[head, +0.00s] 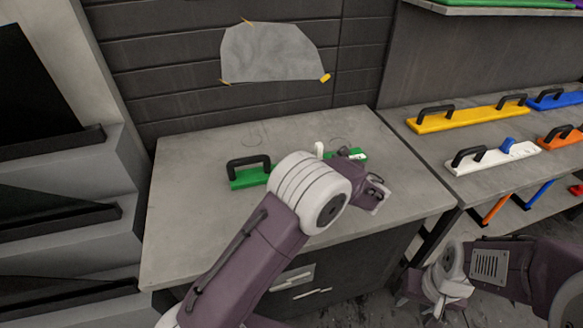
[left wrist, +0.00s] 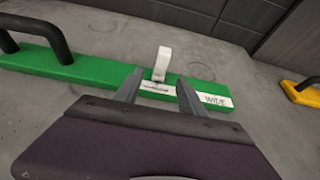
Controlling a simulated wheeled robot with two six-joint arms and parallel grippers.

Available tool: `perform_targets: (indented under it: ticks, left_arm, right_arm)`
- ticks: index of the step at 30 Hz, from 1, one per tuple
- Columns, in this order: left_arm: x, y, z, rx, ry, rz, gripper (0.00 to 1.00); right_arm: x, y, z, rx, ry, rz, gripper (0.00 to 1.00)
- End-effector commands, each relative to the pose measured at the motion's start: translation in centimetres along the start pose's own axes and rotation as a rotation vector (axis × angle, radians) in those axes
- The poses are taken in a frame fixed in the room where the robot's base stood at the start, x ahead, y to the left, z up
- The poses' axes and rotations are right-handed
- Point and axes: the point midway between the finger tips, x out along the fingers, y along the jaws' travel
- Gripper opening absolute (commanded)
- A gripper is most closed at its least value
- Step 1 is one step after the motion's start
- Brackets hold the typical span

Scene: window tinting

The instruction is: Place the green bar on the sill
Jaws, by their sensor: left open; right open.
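The green bar (head: 248,177) lies flat on the grey worktop, with a black handle at its left end. In the left wrist view the green bar (left wrist: 95,70) shows an upright white tab (left wrist: 162,62) and a label reading WIDE (left wrist: 215,100) near its right end. My left gripper (head: 345,155) is open over the bar's right part. In the left wrist view its fingers (left wrist: 160,90) are apart, near the tab; I cannot tell whether they touch the bar. My right gripper (head: 425,298) is open and empty, low at the right. No ledge is clearly identifiable as the sill.
Stepped grey ledges with dark panels (head: 60,160) stand left of the worktop (head: 190,215). A side bench at the right holds yellow (head: 470,118), white (head: 495,158), blue and orange handled bars. A grey sheet (head: 272,55) is taped to the wall. The worktop's left front is clear.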

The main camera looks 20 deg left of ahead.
Motion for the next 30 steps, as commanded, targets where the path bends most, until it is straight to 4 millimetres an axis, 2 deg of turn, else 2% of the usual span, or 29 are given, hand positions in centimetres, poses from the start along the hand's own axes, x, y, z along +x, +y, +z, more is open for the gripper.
perform_targets:
  ticks: [8,16,21,30]
  left_arm:
    - [4.5,0.0,-0.6,-0.001,0.000,0.003,0.47]
    - [5.0,-0.1,-0.5,0.000,0.000,0.000,0.47]
    - [5.0,-0.1,-0.5,0.000,0.000,0.000,0.00]
    - [5.0,0.0,-0.5,0.000,0.000,0.001,0.00]
  right_arm:
    - [0.2,0.0,0.0,0.000,0.000,0.000,0.43]
    - [0.2,0.0,0.0,0.000,0.000,0.000,0.43]
    - [0.2,0.0,0.0,0.000,0.000,0.000,0.43]
    - [0.2,0.0,0.0,0.000,0.000,0.000,0.43]
